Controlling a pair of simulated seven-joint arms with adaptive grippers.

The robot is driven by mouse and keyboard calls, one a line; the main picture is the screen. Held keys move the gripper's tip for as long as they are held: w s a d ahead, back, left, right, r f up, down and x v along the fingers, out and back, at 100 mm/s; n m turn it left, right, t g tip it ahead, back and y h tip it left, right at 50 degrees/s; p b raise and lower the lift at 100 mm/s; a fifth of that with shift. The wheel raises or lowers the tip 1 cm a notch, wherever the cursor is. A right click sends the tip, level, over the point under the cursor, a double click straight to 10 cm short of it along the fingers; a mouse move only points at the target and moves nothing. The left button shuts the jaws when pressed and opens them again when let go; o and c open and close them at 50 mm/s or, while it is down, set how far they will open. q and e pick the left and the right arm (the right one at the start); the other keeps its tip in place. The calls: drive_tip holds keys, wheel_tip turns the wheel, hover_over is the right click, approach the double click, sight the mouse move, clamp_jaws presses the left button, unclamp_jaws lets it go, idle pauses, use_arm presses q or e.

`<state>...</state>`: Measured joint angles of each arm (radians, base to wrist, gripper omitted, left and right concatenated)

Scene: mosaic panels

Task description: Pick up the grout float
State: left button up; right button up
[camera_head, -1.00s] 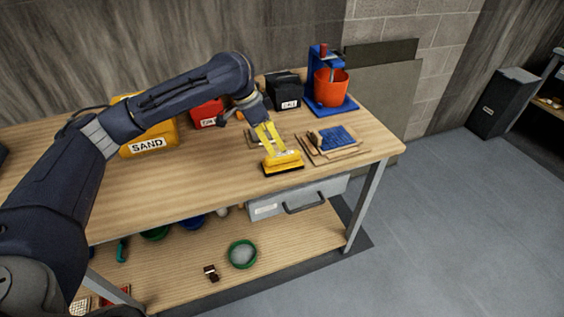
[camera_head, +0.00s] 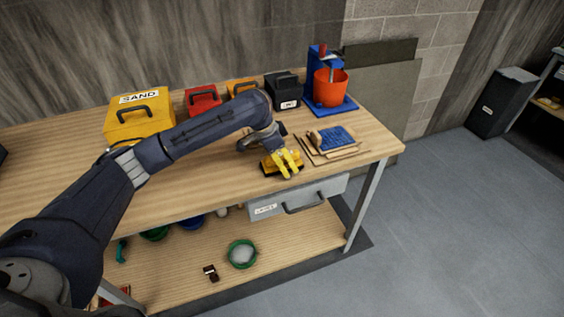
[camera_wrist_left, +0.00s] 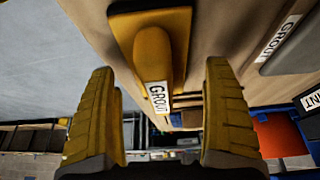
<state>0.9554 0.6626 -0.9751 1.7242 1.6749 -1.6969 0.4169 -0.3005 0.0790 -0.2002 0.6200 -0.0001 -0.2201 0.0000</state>
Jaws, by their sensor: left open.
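The grout float (camera_head: 268,169), a yellow block with a dark base, sits near the front edge of the workbench. In the left wrist view its yellow handle (camera_wrist_left: 152,55) shows with a white GROUT label at its end. My left gripper (camera_head: 289,171) is at the float and covers part of it in the head view. In the wrist view the two yellow fingers of the left gripper (camera_wrist_left: 161,68) are spread wide, one on each side of the handle's end, with gaps to both sides. My right gripper is not in view.
Right of the float lies a board with blue tiles (camera_head: 334,140). Behind are an orange bucket (camera_head: 331,90) on a blue stand, a black box (camera_head: 284,92), a red box (camera_head: 203,99) and the yellow SAND box (camera_head: 140,117). A grey drawer (camera_head: 290,198) hangs below the top.

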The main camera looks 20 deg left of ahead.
use_arm(q)
drive_tip(key=shift+w+d+f, duration=0.1)
drive_tip(key=shift+d+f, duration=0.05)
drive_tip(key=shift+f, duration=0.35)
drive_tip(key=shift+f, duration=0.2)
idle(0.3)
drive_tip(key=shift+c, duration=0.2)
drive_tip(key=shift+f, duration=0.15)
drive_tip(key=c, duration=1.3)
